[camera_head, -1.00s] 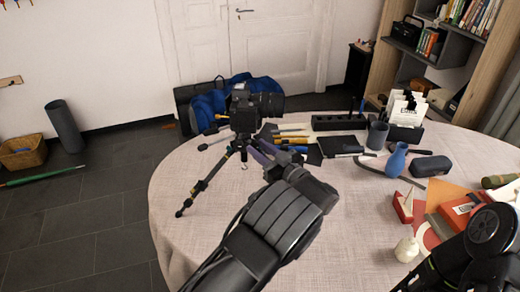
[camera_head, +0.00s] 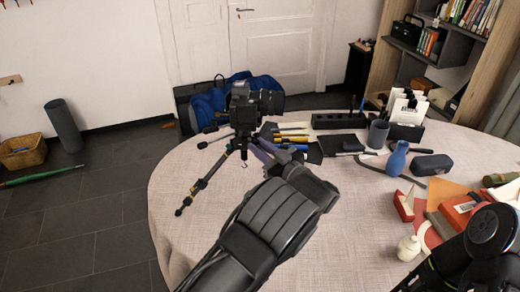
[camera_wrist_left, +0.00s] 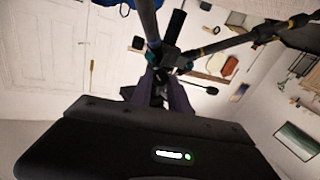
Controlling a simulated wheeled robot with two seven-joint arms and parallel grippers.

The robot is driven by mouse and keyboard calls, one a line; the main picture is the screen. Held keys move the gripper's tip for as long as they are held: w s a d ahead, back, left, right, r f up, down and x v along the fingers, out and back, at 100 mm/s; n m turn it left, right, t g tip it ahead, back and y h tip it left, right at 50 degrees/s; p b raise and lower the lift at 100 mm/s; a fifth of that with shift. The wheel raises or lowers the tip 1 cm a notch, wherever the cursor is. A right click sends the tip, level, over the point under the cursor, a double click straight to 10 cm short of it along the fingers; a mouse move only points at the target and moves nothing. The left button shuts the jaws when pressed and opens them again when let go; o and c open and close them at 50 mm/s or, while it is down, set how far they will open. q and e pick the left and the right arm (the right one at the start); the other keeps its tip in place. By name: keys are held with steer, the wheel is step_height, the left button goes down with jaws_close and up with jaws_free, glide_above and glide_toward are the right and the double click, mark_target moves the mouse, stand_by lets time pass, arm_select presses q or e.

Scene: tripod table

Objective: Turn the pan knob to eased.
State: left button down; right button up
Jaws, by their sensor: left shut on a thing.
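The tripod (camera_head: 206,181) stands on the left part of the round table, with a black camera (camera_head: 243,112) on top. Tripod handles stick out to the left below the camera. My left gripper (camera_head: 258,150) reaches up to the tripod just under the camera, its purple fingers shut against the tripod's head. In the left wrist view, the fingers (camera_wrist_left: 162,82) close in at the dark tripod hub (camera_wrist_left: 166,57), where its legs meet. The pan knob itself is hidden between the fingers, so its setting cannot be read. My right gripper is out of frame; only part of the right arm shows.
The cloth-covered table (camera_head: 350,215) has free room right of my left arm. Tools, a dark block (camera_head: 340,121), a grey cup (camera_head: 378,134), a blue vase (camera_head: 397,160) and a red box (camera_head: 461,211) stand behind and to the right.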

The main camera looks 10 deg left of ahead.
arm_select(q)
steer(key=shift+f+n+b, duration=0.1)
steer(key=shift+n+b, duration=7.8)
steer(key=shift+b, duration=2.8)
steer(key=c, duration=1.3)
jaws_free()
steer(key=shift+o, duration=0.2)
steer(key=shift+s, duration=0.1)
steer(key=v, duration=0.7)
steer(key=shift+s+d, duration=0.2)
steer(key=shift+d, duration=0.1)
